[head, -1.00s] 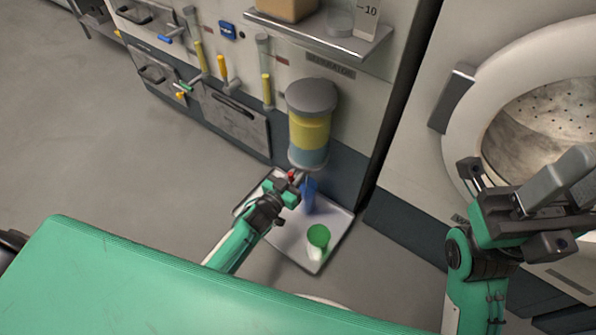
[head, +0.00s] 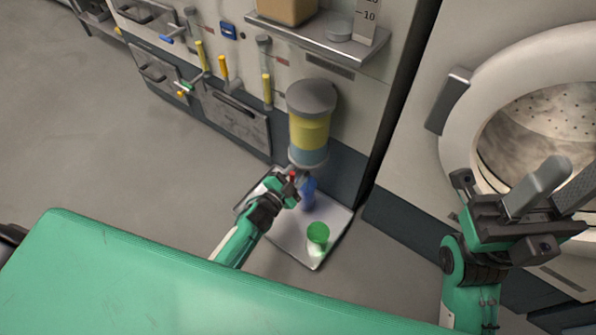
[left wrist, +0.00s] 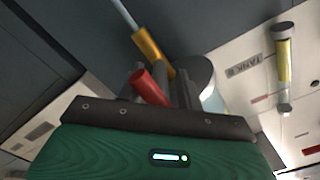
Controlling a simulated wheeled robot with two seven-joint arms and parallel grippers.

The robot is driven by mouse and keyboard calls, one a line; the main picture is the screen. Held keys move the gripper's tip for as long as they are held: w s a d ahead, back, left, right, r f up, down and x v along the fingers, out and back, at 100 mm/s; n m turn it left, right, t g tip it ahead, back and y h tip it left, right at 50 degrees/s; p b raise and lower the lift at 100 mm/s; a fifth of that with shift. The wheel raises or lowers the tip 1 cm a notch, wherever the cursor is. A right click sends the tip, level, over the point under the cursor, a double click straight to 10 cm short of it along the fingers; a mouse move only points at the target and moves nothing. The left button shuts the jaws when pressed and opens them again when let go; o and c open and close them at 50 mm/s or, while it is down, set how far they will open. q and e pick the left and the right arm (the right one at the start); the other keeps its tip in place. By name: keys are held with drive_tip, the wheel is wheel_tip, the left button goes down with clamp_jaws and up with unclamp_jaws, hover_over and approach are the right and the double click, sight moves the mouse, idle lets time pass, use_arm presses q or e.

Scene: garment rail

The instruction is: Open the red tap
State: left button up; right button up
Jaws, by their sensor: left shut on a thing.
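The red tap (head: 291,174) is a small red handle under a cylindrical vessel (head: 311,130) with a grey lid and yellow and blue layers. My left gripper (head: 294,181) is at the tap, shut on it. In the left wrist view the red handle (left wrist: 148,86) sticks out beside the dark fingers (left wrist: 182,90); where the fingers grip is partly hidden.
A pale tray (head: 285,245) on the floor holds a green cup (head: 317,233) and a blue item (head: 309,193). An orange-yellow handle (left wrist: 150,48) lies close to the fingers. A shelf (head: 330,45) juts out above; the floor at left is clear.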

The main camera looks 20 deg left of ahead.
use_arm(q)
drive_tip(key=shift+o, duration=0.5)
drive_tip(key=shift+f+m, duration=0.1)
drive_tip(key=shift+m, duration=0.5)
